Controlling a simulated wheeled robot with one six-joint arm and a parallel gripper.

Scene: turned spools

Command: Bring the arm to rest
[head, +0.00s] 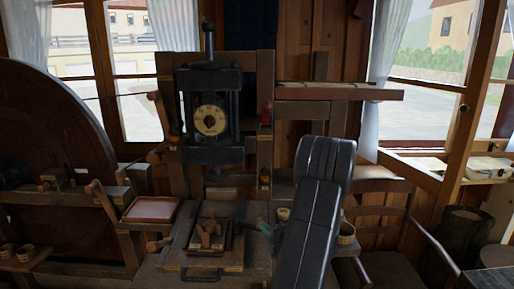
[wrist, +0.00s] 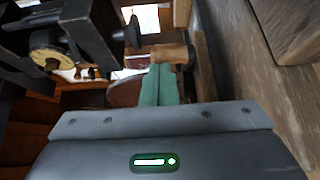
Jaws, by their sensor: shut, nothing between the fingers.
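In the wrist view my gripper (wrist: 161,72) shows as two green fingers pressed together, with nothing between them. A brown wooden piece (wrist: 170,53) appears just beyond the fingertips; I cannot tell whether they touch it. In the head view my black arm rises in front of the bench at right of centre. A small green shape (head: 264,227) to its left looks like my fingers, low over the bench beside a wooden block. Most of the gripper is hidden there.
A black press with a round dial (head: 210,120) stands behind the bench. A reddish tray (head: 152,209) lies left of a wooden fixture (head: 207,238). Small round wooden containers (head: 346,234) stand beside my arm. A wooden chair (head: 385,200) is at right, a large wheel (head: 45,150) at left.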

